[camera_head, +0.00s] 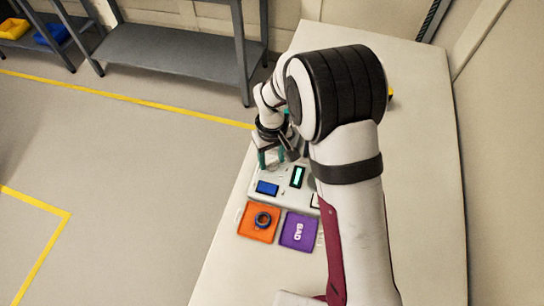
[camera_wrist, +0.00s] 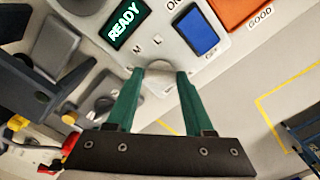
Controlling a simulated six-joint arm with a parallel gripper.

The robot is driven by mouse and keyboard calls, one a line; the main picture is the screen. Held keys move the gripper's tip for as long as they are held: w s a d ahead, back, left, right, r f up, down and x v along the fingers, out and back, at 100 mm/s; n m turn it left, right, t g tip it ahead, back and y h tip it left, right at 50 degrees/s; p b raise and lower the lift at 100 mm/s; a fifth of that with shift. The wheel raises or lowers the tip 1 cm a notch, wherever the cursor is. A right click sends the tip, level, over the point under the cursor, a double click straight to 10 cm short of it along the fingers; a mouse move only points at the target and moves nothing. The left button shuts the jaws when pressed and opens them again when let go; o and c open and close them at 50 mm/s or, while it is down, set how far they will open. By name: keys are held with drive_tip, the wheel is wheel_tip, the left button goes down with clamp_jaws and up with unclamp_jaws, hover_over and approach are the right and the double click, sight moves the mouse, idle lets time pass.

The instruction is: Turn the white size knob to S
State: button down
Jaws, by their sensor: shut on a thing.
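The white size knob (camera_wrist: 160,69) shows in the wrist view between the two green fingers of my gripper (camera_wrist: 157,82), which is shut on it. The letters M and L are printed on the panel just above the knob; the S mark and the knob's pointer are not visible. In the head view my gripper (camera_head: 274,152) is down at the far end of the light grey control panel (camera_head: 281,187). The knob is hidden there by my gripper.
The panel has a lit READY display (camera_wrist: 125,24) and a blue rocker or button (camera_wrist: 195,32). An orange GOOD tray (camera_head: 248,231) holding a dark ring (camera_head: 263,219) and a purple BAD tray (camera_head: 299,232) lie in front. Grey blocky parts sit left of the fingers in the wrist view.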

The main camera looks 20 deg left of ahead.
sight(272, 162)
drive_tip(key=shift+c, duration=1.4)
unclamp_jaws()
wheel_tip(272, 162, up, 16)
drive_tip(key=s+d+r+m+y, duration=0.1)
drive_tip(key=s+d+r+m, duration=0.1)
drive_tip(key=s+d+m, duration=0.45)
drive_tip(key=s+d+r+m, duration=0.3)
drive_tip(key=s+d, duration=0.5)
drive_tip(key=d, duration=0.1)
drive_tip(key=s+d+f+m, duration=0.2)
drive_tip(key=s+f+m, duration=0.1)
drive_tip(key=s, duration=0.5)
drive_tip(key=shift+d+m+y, duration=0.25)
drive_tip(key=shift+m+y, duration=0.15)
drive_tip(key=shift+m, duration=0.25)
